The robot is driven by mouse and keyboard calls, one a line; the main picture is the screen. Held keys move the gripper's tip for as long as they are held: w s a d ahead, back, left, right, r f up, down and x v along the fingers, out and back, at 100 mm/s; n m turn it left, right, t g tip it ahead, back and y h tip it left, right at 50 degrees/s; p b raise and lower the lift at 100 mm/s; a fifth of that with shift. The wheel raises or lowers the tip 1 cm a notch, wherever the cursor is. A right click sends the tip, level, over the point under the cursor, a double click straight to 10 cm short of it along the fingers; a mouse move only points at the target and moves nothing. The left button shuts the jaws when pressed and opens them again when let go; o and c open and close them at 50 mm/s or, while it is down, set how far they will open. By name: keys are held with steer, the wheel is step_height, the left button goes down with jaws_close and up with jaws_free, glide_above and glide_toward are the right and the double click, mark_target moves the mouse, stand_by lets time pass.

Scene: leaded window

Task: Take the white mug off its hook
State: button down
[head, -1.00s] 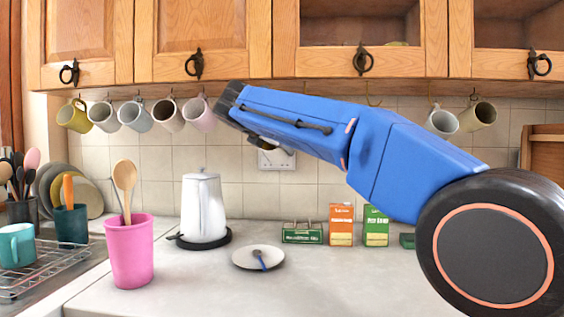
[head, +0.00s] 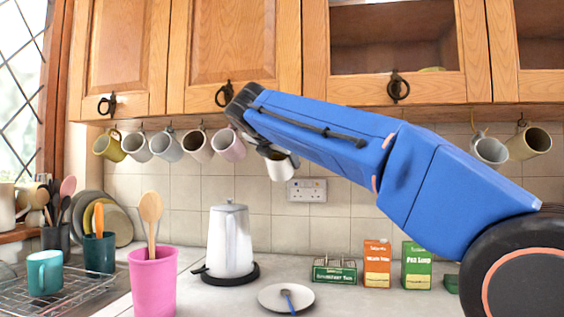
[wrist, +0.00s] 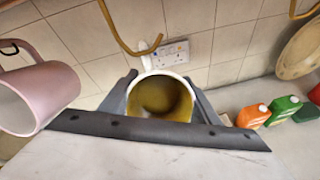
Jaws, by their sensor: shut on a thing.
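The white mug (wrist: 187,78) has a white rim and a yellowish inside. In the wrist view it sits between the two fingers of my gripper (wrist: 160,100), which is shut on it. In the head view the mug (head: 286,171) shows below the end of my blue arm, partly hidden by it. A brass hook (wrist: 128,47) curves just above the mug in the wrist view. A small gap seems to show between the hook and the mug's handle (wrist: 147,62).
A pink mug (wrist: 35,95) hangs close to the left. More mugs hang along the cupboard's underside, including a white one (head: 489,150) to the right. A white kettle (head: 230,240), a pink pot (head: 152,285) and soup boxes (head: 377,265) stand on the counter below.

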steer(key=shift+s+d+r, duration=0.25)
steer(key=shift+d+r, duration=0.2)
steer(key=shift+r, duration=0.2)
steer(key=shift+s+d+r, duration=0.15)
steer(key=shift+d+r, duration=0.05)
steer(key=shift+d, duration=0.4)
steer(key=s+a+f, duration=0.1)
steer(key=s+f, duration=0.3)
steer(key=s, duration=1.1)
steer(key=s+f, duration=0.4)
steer(key=s, duration=1.1)
steer(key=shift+a, duration=0.35)
stand_by(4.7)
